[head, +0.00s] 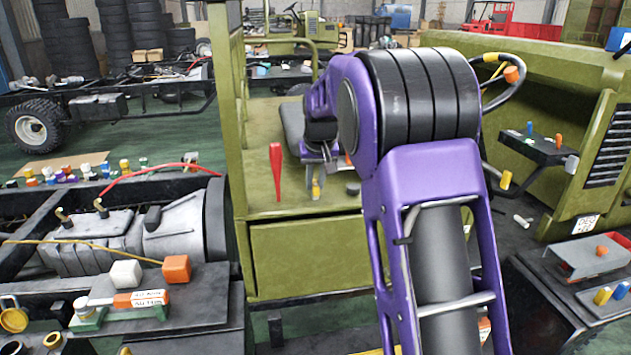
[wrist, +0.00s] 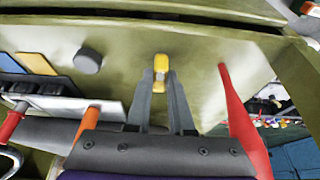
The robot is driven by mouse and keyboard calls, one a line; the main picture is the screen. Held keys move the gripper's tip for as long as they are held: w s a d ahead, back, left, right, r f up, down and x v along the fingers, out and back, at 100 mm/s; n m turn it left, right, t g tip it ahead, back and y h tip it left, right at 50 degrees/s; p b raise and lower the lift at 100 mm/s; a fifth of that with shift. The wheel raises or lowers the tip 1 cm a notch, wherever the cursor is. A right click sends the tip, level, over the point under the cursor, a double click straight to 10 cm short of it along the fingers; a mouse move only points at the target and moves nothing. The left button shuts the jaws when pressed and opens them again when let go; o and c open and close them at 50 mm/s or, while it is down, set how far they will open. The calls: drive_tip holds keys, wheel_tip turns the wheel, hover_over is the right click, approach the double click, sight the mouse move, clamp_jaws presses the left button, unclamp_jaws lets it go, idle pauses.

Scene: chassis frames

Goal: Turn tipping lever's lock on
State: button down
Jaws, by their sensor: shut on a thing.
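A small yellow-tipped lever (wrist: 160,62) stands on the olive cab floor; I take it for the tipping lever's lock, though no label shows. It also shows in the head view (head: 316,190). My gripper (wrist: 161,80) is shut on this yellow piece, with one grey finger on each side of it. In the head view my gripper (head: 318,172) is small and partly hidden by my purple arm. A red lever (wrist: 238,115) stands to the right of the gripper, apart from it; in the head view this red lever (head: 277,170) is upright, left of the gripper.
A round dark knob (wrist: 88,60) sits left of the fingers. A pedal panel with blue and yellow plates (wrist: 35,63), an orange lever (wrist: 88,122) and a red handle (wrist: 12,122) are further left. The cab's olive post (head: 228,130) stands left of the red lever.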

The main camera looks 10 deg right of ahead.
drive_tip(key=c, duration=0.8)
unclamp_jaws()
drive_tip(key=shift+r, duration=0.15)
drive_tip(key=v, duration=1.7)
drive_tip(key=shift+s, duration=0.15)
drive_tip(key=shift+a, duration=0.1)
